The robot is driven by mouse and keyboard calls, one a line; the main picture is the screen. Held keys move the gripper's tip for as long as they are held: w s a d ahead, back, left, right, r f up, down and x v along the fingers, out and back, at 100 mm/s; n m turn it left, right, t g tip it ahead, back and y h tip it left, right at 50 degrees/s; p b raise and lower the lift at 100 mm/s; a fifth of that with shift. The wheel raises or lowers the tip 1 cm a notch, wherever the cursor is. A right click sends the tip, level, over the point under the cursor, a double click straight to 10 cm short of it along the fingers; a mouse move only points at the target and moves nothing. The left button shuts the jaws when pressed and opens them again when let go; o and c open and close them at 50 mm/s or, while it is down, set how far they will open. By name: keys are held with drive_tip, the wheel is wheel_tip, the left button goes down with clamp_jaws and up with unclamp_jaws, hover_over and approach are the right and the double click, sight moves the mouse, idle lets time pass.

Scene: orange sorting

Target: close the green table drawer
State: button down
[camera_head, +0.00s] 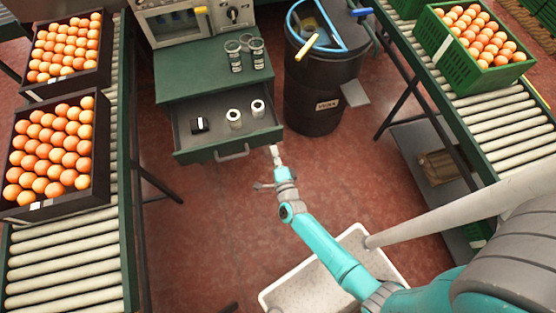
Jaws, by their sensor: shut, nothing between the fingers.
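The green table (188,70) stands at the upper middle of the head view. Its drawer (190,150) is pulled out toward me and shows its inside. A black item (200,125) and two metal-topped cylinders (234,118) lie in the drawer. A grey handle (232,153) is on the drawer's front panel. My gripper (275,149) is shut and empty. Its tip is close to the right end of the drawer front, right of the handle. I cannot tell whether it touches the panel.
A dark bin (322,95) stands right of the table. Roller conveyors with black crates of oranges (102,160) are on the left, and a green crate (488,78) sits on the right conveyor. A white tray (290,292) lies below my arm. Red floor (200,230) before the drawer is clear.

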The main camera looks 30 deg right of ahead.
sight(269, 132)
drive_tip(key=shift+x, duration=2.95)
